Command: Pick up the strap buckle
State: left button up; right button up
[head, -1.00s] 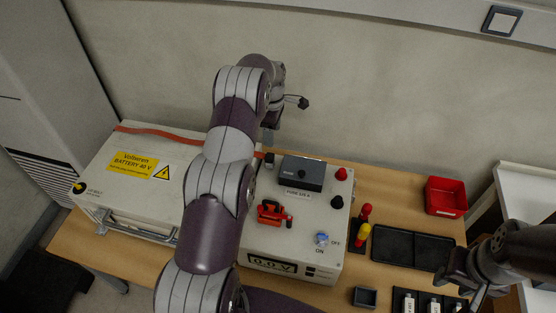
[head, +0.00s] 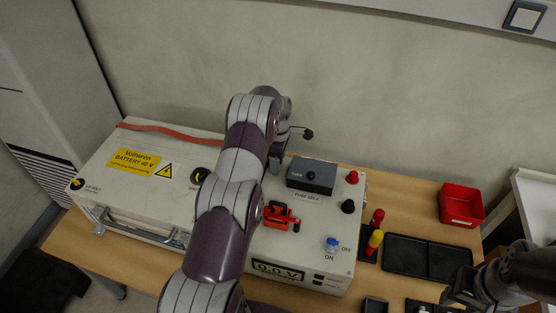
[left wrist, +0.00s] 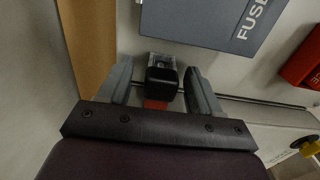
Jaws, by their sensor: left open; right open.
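The strap buckle (left wrist: 162,75) is a small dark block at the end of the orange-red strap (head: 170,132), which runs along the back of the white battery box (head: 110,185). In the left wrist view the buckle lies between the two grey fingers of my open left gripper (left wrist: 158,68), with gaps on both sides. A bit of red strap shows below it. In the head view my left gripper (head: 277,160) is low at the box's back edge, and my arm hides the buckle. My right gripper (head: 462,292) is open and empty at the lower right.
A grey fuse block (head: 311,175) sits close beside the left gripper, with red and black terminals to its right. A red switch (head: 281,216) and blue knob (head: 332,245) are in front. A red bin (head: 461,205) and black tray (head: 428,258) lie right.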

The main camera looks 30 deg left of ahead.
pick_arm(q)
jog(key=c, duration=1.1)
